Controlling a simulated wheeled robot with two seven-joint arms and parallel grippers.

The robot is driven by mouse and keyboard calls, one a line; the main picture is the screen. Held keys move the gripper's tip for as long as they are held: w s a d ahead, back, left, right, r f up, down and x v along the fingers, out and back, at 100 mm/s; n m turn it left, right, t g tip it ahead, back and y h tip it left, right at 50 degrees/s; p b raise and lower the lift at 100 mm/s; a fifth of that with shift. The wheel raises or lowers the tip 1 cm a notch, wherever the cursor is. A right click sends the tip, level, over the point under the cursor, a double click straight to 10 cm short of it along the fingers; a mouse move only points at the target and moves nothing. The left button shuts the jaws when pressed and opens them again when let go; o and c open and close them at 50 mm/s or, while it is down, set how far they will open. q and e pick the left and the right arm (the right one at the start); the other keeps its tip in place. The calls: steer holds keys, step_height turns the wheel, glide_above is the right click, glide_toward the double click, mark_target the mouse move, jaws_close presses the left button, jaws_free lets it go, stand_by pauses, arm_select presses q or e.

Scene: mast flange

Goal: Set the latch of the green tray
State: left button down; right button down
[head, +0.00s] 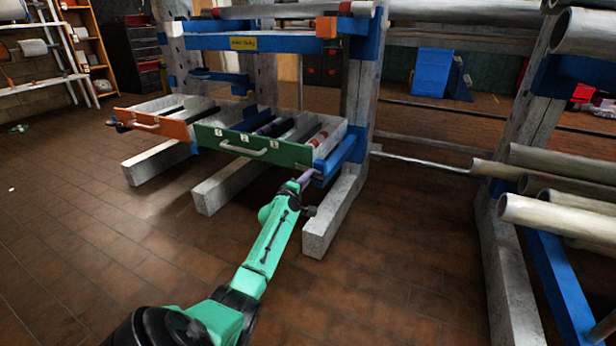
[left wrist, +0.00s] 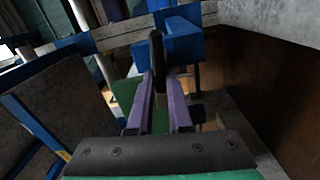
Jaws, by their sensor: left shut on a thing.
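The green tray (head: 290,153) sits pulled out of the grey and blue rack, with a pale handle on its front and dividers inside. My left gripper (head: 306,177) is at the tray's right front corner, by the blue rail. In the left wrist view its two purple fingers (left wrist: 162,76) are shut on a dark upright latch lever (left wrist: 157,48), in front of a blue block (left wrist: 183,42). Part of the green tray (left wrist: 125,95) shows behind the fingers. The latch is too small in the head view to tell its position. My right gripper is out of view.
An orange-fronted tray (head: 168,128) stands out to the left of the green one. Grey feet of the rack (head: 330,220) reach forward along the floor. A second rack with pipes (head: 556,214) stands at the right. The tiled floor (head: 100,235) at the left is clear.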

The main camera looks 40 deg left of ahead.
arm_select(q)
steer(key=shift+n, duration=0.7)
steer(key=c, duration=0.8)
jaws_free()
steer(key=shift+w+f, duration=0.1)
steer(key=shift+c, duration=0.2)
